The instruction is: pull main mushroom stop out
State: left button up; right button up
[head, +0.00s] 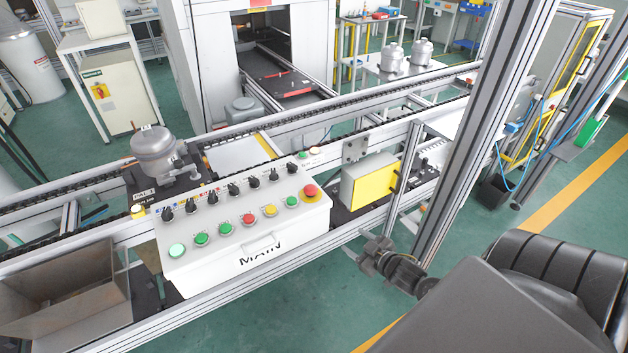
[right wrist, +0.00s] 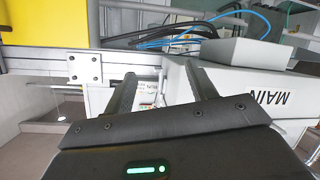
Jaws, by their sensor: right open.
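The main mushroom stop (head: 310,191) is a red round button on a yellow base. It sits at the right end of the white MAIN control box (head: 240,247), on its sloping top. My right gripper (head: 378,258) is in front of the conveyor frame, to the right of and below the stop, apart from it. In the right wrist view my right gripper (right wrist: 160,84) is open with nothing between its fingers. There the MAIN box (right wrist: 275,95) shows upside down at the right; the mushroom stop cannot be made out. My left gripper is not in view.
Other buttons and black selector switches (head: 210,200) fill the box top. A yellow-faced box (head: 370,185) stands right of it. A tall aluminium post (head: 480,130) rises beside my right gripper. A metal bin (head: 60,300) is at left. Green floor (head: 250,325) lies open in front.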

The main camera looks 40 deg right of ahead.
aim_at(315, 193)
jog(key=w+a+r+m+t+y, duration=0.1)
jog(key=a+r+t, duration=0.15)
jog(key=r, duration=0.45)
jog(key=w+a+r+m+t+y, duration=0.1)
jog(key=a+r, duration=0.2)
jog(key=r, duration=0.5)
jog(key=w+p, duration=0.1)
jog(key=w, duration=0.5)
jog(key=w+a+p, duration=0.1)
jog(key=w, duration=0.2)
jog(key=shift+w+r+p, duration=0.15)
jog(key=shift+w+p, duration=0.15)
jog(key=shift+w, duration=0.7)
